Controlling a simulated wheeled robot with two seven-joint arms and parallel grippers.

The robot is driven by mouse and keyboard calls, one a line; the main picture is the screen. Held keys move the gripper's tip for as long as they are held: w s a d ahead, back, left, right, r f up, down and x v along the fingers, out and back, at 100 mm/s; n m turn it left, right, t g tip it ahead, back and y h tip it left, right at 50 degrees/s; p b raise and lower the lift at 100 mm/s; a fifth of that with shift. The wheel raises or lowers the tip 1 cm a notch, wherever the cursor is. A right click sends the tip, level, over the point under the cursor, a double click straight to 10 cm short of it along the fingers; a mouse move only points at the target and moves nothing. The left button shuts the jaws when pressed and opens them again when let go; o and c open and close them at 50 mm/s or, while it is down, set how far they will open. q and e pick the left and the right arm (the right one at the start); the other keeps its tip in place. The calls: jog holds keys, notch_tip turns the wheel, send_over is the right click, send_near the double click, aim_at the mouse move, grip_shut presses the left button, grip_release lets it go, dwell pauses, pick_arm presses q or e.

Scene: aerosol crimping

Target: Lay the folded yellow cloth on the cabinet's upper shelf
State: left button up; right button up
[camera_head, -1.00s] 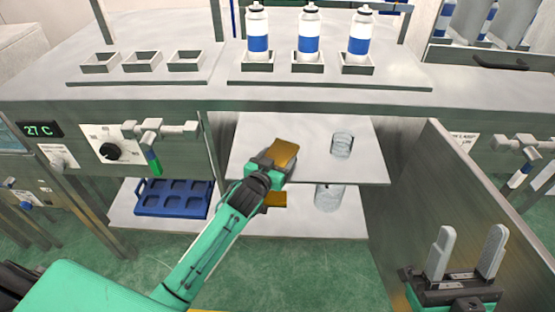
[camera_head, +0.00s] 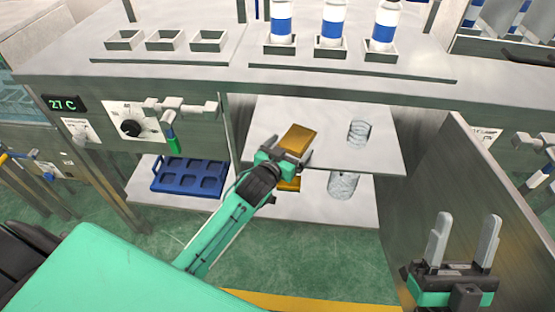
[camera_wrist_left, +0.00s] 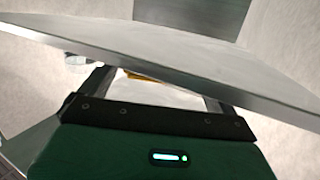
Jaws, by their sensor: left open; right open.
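The folded yellow cloth (camera_head: 298,137) lies flat on the cabinet's upper shelf (camera_head: 325,149), left of a clear glass beaker. My left gripper (camera_head: 289,154) is open at the cloth's near edge, by the shelf's front edge; I cannot tell whether the fingers still touch the cloth. In the left wrist view the shelf's plate (camera_wrist_left: 160,55) hides the fingertips, and a sliver of yellow (camera_wrist_left: 140,76) shows past its edge. A similar yellow patch (camera_head: 289,185) shows on the lower shelf, partly hidden by my gripper. My right gripper (camera_head: 463,240) is open and empty at the lower right.
The beaker (camera_head: 358,133) stands right of the cloth, and another (camera_head: 343,183) stands below. The open cabinet door (camera_head: 440,190) stands to the right. A blue tray (camera_head: 190,177) sits low on the left. White and blue cans (camera_head: 331,22) stand in holders on the worktop.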

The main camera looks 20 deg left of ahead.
pick_arm(q)
jog(key=d+p+v, duration=0.1)
jog(key=p+v, duration=0.1)
jog(key=v, duration=0.6)
jog(key=s+d+r+t+h, duration=0.2)
jog(key=s+d+r+t, duration=0.1)
jog(key=s+r, duration=0.5)
jog(key=s+d+r+t+h, duration=0.3)
jog(key=s+d+r, duration=0.2)
jog(key=s+r, duration=0.3)
jog(key=shift+s+d+m, duration=0.25)
jog(key=shift+d+m, duration=0.05)
jog(key=shift+m, duration=0.1)
pick_arm(e)
notch_tip(320, 180, down, 7)
jog(key=w+a+g, duration=0.2)
jog(key=w+g, duration=0.1)
jog(key=g, duration=0.2)
jog(key=shift+a+h, duration=0.35)
jog(key=shift+h, duration=0.05)
